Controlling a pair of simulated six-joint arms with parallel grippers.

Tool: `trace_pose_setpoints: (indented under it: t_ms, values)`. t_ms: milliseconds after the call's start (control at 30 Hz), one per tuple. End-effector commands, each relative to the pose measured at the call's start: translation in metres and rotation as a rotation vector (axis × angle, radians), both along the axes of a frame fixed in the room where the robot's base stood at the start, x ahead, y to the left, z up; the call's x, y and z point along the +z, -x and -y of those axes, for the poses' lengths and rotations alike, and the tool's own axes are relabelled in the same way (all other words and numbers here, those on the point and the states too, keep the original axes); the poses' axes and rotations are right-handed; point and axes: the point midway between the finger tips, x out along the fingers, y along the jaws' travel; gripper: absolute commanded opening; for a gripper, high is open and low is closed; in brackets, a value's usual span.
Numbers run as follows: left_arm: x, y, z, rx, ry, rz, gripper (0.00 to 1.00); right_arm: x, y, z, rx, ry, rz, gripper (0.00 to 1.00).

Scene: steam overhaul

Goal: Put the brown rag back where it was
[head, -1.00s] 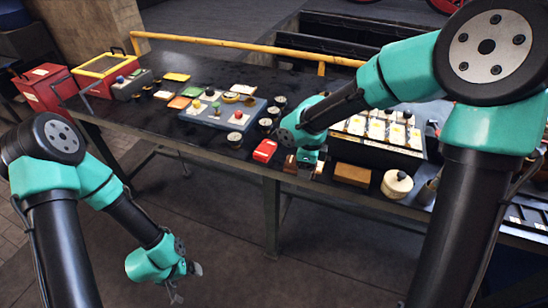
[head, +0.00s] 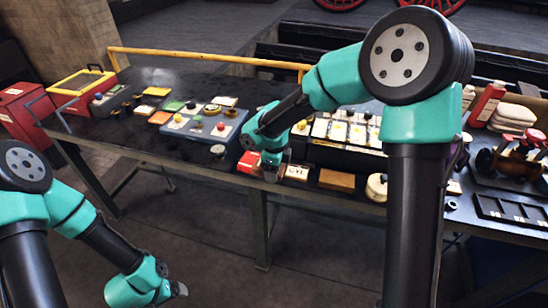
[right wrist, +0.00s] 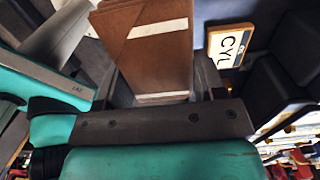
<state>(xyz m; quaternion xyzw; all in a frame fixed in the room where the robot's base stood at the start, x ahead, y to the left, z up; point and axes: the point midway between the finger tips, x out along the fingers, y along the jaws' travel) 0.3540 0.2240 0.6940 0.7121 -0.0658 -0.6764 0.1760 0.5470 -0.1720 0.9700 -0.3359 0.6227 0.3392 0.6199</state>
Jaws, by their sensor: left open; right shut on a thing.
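The brown rag (right wrist: 158,52) is a folded brown cloth with white stripes, filling the upper middle of the right wrist view between my finger parts. My right gripper (head: 271,176) is shut on it near the front edge of the bench, between a red box (head: 249,163) and a white CYL plate (head: 297,172). In the head view the rag is mostly hidden by the gripper, and I cannot tell whether it touches the bench. My left gripper (head: 181,290) is open and empty, low in front of the bench at the lower left.
The CYL plate also shows in the right wrist view (right wrist: 230,46). A brown block (head: 337,180) and a round pale pot (head: 376,188) stand right of it. A blue-grey tray (head: 205,127) with coloured knobs lies behind left. A yellow rail (head: 205,58) runs along the back.

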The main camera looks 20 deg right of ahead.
Motion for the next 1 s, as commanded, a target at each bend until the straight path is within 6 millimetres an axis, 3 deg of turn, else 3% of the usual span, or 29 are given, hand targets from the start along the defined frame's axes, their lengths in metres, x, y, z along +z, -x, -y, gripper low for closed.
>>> trace_pose_setpoints:
  t_ms: [433,1000]
  values:
    - [0.000,0.000,0.000,0.000,0.000,0.000,0.89,-0.009,-0.085,0.027,-0.002,-0.001,0.001,0.41]
    - [0.000,0.000,0.000,0.000,0.000,0.000,0.89,-0.010,-0.104,0.033,-0.001,0.000,0.001,0.41]
